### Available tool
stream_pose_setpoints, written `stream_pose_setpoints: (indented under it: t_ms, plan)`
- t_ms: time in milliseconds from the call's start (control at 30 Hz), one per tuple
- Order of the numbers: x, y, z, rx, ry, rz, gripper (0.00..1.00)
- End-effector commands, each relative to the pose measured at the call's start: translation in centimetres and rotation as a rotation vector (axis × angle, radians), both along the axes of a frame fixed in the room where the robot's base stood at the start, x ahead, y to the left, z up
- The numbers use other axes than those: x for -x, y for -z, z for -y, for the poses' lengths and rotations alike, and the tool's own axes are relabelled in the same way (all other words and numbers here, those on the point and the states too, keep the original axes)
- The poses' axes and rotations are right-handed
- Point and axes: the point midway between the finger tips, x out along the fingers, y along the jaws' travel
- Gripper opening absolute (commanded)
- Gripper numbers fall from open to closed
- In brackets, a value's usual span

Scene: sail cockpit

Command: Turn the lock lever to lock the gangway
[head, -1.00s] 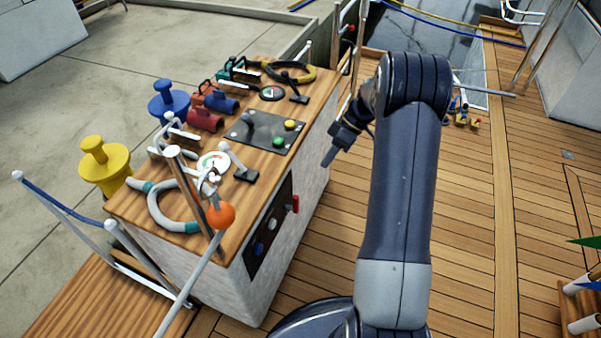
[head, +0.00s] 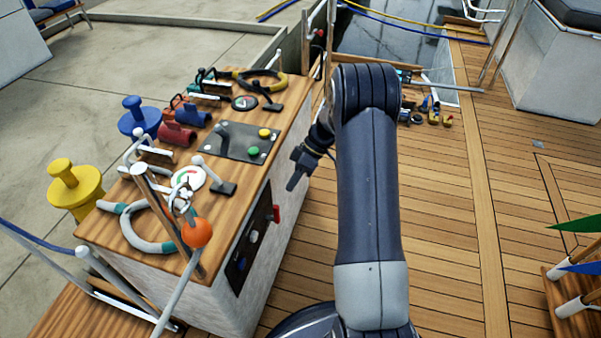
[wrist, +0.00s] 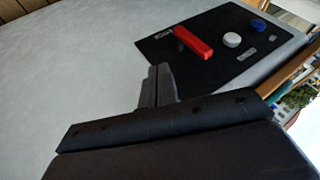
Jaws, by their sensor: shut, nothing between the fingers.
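A red lever (head: 276,213) is on the black control panel (head: 240,262) on the side face of the wood-topped console. In the wrist view the same red lever (wrist: 193,42) lies slantwise across the panel (wrist: 215,72), beside a white knob (wrist: 232,40) and a blue knob (wrist: 258,25). My gripper (head: 291,185) is shut and empty, beside the console's side face, a little above the lever in the head view. In the wrist view its fingertips (wrist: 158,70) are apart from the lever, just off the panel's edge. Any lock marking is too small to read.
The console top (head: 150,240) holds levers, clamps, gauges and a button plate (head: 235,142). An orange ball (head: 197,232) on a rail stands at its front. Yellow (head: 75,185) and blue (head: 138,117) bollards stand left. The plank deck (head: 440,200) right of my arm is mostly clear.

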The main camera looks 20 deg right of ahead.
Motion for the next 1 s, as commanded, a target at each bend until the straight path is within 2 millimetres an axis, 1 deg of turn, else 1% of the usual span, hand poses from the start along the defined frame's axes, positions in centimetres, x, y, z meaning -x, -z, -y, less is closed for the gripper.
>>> stream_pose_setpoints:
  t_ms: [33,100,133,167,300,500,1000]
  plan:
    - [0.2,1.2,-0.7,-0.001,-0.003,-0.002,0.0]
    - [0.5,2.4,-1.6,0.0,-0.003,-0.002,0.0]
    - [0.6,2.7,-1.9,0.001,-0.003,0.0,0.0]
    - [1.1,2.3,-2.1,0.0,-0.002,0.001,0.0]
    - [2.4,2.2,-3.0,0.0,-0.001,0.001,0.0]
    - [3.5,2.2,-3.8,0.001,-0.001,0.001,0.0]
    - [3.7,2.1,-3.9,0.005,0.0,0.006,0.0]
